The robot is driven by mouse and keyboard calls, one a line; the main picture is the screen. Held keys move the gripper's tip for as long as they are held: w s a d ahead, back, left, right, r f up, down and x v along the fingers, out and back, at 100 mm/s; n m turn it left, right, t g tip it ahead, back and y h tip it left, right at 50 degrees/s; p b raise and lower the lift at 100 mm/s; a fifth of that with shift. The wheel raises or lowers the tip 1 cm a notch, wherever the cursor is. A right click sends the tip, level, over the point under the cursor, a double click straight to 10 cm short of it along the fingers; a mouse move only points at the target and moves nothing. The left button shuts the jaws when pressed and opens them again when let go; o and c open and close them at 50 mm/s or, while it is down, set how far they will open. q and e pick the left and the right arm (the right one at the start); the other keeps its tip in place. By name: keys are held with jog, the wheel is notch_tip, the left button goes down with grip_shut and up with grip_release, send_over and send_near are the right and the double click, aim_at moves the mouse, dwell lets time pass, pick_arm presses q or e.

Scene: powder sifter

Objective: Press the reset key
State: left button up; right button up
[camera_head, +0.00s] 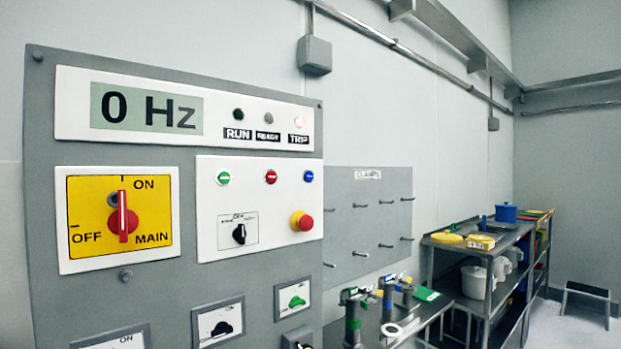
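A grey control panel (180,270) fills the left of the head view. Its white button plate (265,240) carries a green button (223,178), a red button (270,177) and a blue button (308,176) in a row. The labels on these buttons are too small to read, so I cannot tell by text which is the reset key. The display (147,109) reads 0 Hz. The TRIP lamp (299,122) looks lit pale red, while the RUN lamp (238,114) is dark. Neither of my grippers is in view.
A red emergency knob (301,221) and a black selector (239,234) sit below the buttons. The main switch (123,217) is red with its handle upright toward ON. A pegboard (370,225), bench fittings (352,318) and a shelf rack (480,250) stand to the right. Nothing covers the buttons.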

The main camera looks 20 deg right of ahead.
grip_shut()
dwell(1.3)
